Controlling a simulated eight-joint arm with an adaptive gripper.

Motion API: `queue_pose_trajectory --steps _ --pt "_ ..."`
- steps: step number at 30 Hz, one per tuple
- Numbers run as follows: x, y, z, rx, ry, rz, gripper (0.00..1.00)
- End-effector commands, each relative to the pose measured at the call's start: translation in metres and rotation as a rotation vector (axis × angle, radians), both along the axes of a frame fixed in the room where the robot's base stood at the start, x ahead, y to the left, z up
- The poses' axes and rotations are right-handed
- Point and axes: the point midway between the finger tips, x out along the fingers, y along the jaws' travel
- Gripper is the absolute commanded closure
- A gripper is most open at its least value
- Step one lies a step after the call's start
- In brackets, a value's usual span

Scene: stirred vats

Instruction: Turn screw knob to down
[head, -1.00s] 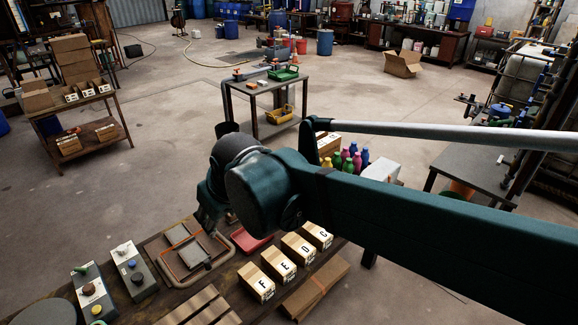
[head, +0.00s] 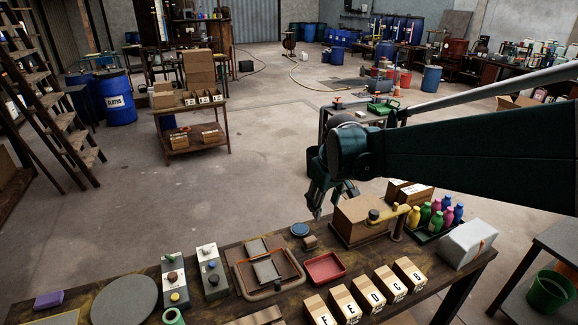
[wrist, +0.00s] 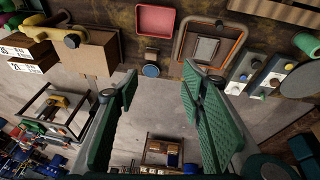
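Two grey control boxes stand on the bench at the left. The left box (head: 174,288) has a dark brown round knob (head: 172,276) and a yellow button (head: 174,297). The right box (head: 211,283) has a white part at its far end and dark knobs (head: 212,279). Which one is the screw knob, and how it is turned, I cannot tell. Both boxes show at the upper right of the wrist view, where the dark knobs (wrist: 261,91) are small. My gripper (head: 334,203) is beyond the bench's far edge, right of the boxes. In the wrist view my gripper (wrist: 158,84) is open and empty.
An orange-edged frame (head: 240,281) and a red tray (head: 325,268) lie between the boxes and a cardboard box (head: 360,218). Lettered cartons (head: 345,304) line the near edge. A round grey disc (head: 124,299) lies left of the boxes.

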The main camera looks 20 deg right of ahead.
Motion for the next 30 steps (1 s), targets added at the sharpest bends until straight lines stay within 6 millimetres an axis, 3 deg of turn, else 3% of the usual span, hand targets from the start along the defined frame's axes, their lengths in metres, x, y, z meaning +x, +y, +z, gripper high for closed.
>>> queue_pose_trajectory --steps 17,30 --pt "0.051 -0.098 -0.015 0.002 0.118 0.027 0.6" --pt "0.075 -0.177 -0.046 0.022 0.201 0.054 0.6"
